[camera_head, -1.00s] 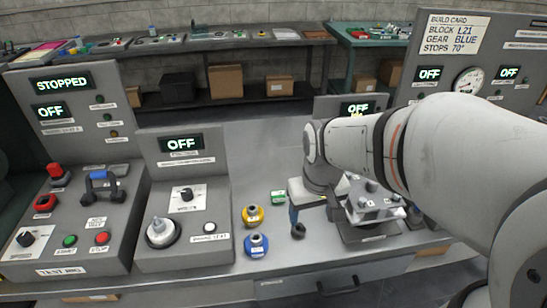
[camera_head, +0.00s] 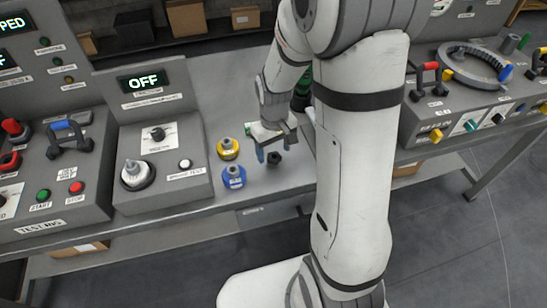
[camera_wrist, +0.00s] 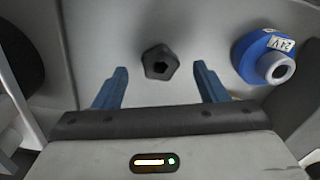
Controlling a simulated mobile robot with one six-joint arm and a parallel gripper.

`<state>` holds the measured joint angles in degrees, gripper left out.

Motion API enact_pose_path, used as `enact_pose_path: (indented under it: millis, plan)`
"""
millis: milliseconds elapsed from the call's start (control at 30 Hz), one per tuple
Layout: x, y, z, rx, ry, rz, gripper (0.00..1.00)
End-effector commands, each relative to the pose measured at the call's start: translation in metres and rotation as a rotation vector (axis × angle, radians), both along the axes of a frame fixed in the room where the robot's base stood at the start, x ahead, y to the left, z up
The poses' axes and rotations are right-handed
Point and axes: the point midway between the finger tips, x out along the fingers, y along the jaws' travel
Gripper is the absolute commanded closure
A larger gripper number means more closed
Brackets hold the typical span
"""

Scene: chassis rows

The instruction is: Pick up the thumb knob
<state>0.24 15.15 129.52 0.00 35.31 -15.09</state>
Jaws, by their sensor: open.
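The thumb knob is a small black piece (camera_head: 274,158) on the grey bench top, and in the wrist view it shows as a dark lobed knob (camera_wrist: 159,62) with a hole in its middle. My gripper (camera_head: 268,155) is open, with blue fingers just above the bench beside the knob. In the wrist view the fingers of my gripper (camera_wrist: 161,88) stand apart to the left and right, and the knob lies between and beyond their tips. Nothing is held.
A grey console (camera_head: 160,145) stands further left. Another console (camera_head: 470,100) is on the right. Bare bench lies in front of the knob.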

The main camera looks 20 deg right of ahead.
Motion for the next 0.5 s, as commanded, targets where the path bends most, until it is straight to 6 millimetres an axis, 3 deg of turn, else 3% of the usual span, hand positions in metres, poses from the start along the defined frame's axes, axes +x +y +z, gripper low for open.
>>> enact_pose_path:
  millis: [100,367,500]
  plan:
    - [-0.0008,0.0000,-0.0136,0.000,0.002,0.000,0.34]
    - [-0.0007,0.0002,-0.0164,0.000,0.000,0.000,0.34]
    - [-0.0007,0.0004,-0.0163,0.000,0.000,0.001,0.44]
